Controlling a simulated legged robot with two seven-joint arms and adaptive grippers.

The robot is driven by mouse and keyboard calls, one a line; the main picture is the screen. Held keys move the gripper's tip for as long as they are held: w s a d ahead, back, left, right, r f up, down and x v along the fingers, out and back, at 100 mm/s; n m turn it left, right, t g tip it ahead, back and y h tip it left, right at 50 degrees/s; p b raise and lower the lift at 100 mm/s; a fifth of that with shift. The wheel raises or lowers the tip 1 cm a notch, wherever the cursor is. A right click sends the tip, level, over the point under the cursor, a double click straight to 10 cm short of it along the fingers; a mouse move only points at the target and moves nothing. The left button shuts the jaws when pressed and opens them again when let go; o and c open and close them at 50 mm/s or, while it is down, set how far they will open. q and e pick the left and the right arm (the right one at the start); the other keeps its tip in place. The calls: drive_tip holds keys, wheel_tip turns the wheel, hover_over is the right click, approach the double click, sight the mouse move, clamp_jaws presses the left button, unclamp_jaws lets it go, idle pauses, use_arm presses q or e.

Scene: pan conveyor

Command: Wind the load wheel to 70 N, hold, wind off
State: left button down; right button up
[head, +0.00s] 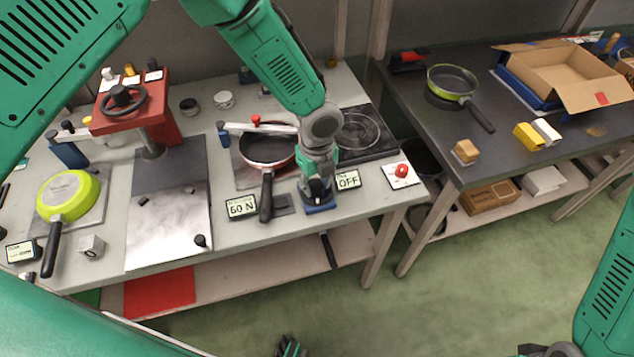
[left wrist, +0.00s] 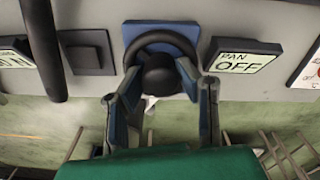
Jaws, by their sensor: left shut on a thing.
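The load wheel (left wrist: 143,47) is a black handwheel with a round hub on a blue base (head: 320,209) at the bench's front edge. My left gripper (head: 318,188) is down at it, its arm hiding most of the wheel in the head view. In the left wrist view the gripper's two blue-lined fingers (left wrist: 160,88) are closed on the wheel's hub, one on each side. The load display (head: 242,207) left of it appears to read 60 N. A dark pan with a red rim (head: 267,146) sits behind, its black handle pointing to the front.
A PAN OFF sign (head: 347,180) stands close right of the wheel, and a red button on a white plate (head: 401,175) is farther right. A red press (head: 140,112) and a yellow-green pan (head: 68,195) are at left. The dark bench (head: 478,150) at right holds another pan and boxes.

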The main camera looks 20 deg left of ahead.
sight(318, 181)
use_arm(q)
drive_tip(key=shift+w+r, duration=0.25)
drive_tip(key=shift+w, duration=0.15)
drive_tip(key=c, duration=1.2)
unclamp_jaws()
drive_tip(key=shift+s+f, duration=0.15)
wheel_tip(318, 181, up, 12)
drive_tip(key=shift+f, duration=0.1)
